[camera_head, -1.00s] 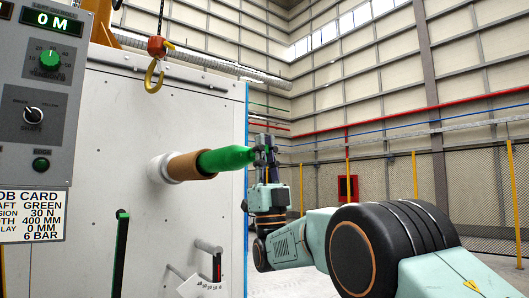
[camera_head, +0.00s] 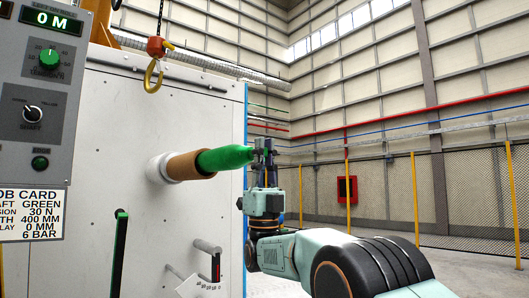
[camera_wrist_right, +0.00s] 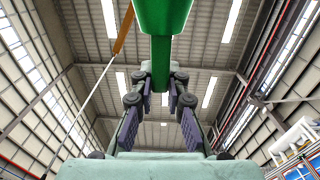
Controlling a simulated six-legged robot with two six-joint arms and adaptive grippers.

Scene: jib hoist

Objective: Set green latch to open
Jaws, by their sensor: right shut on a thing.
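A green tapered piece (camera_head: 225,158) sticks out to the right from a brown sleeve on the white panel. My right gripper (camera_head: 264,148) is at its narrow end, shut on it. In the wrist view the wide green body (camera_wrist_right: 162,14) is at the top, and a narrower green bar (camera_wrist_right: 161,58) runs down between the fingers (camera_wrist_right: 160,82). A black upright slot with a green edge (camera_head: 120,252) is on the panel at lower left. I cannot tell which green part is the latch. My left gripper is not in view.
A grey control box (camera_head: 42,90) with a green knob and job card (camera_head: 32,215) is at the left. A yellow hook (camera_head: 153,78) hangs above the sleeve. A short lever (camera_head: 207,246) juts out below. The hall is open to the right.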

